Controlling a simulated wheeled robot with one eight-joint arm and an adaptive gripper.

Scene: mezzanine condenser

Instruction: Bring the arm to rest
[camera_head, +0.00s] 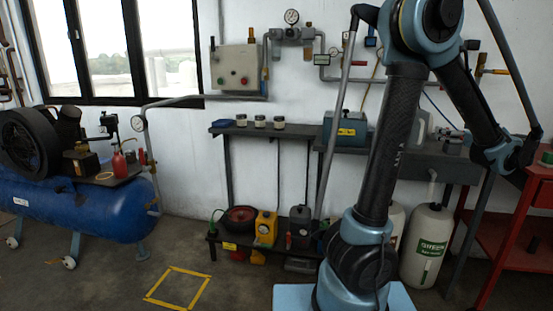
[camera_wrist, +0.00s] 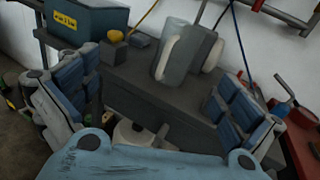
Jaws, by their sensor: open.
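My arm (camera_head: 390,150) rises from its light blue base, bends at a high elbow and slopes down to the right. Its wrist end (camera_head: 505,152) hangs in front of the grey bench near the red stand. In the wrist view my gripper (camera_wrist: 158,112) is open, its two blue-grey padded fingers wide apart at left and right. Nothing is between the fingers. They point toward the dark grey bench (camera_wrist: 135,82) and a grey and white device (camera_wrist: 185,52) on it.
A red stand (camera_head: 515,225) is close to the wrist at right. A blue box (camera_head: 345,130) is on the shelf. Wall pipes and a gauge (camera_head: 292,17) are behind the arm. A blue compressor tank (camera_head: 85,210) is at left. Floor around the yellow square (camera_head: 178,287) is clear.

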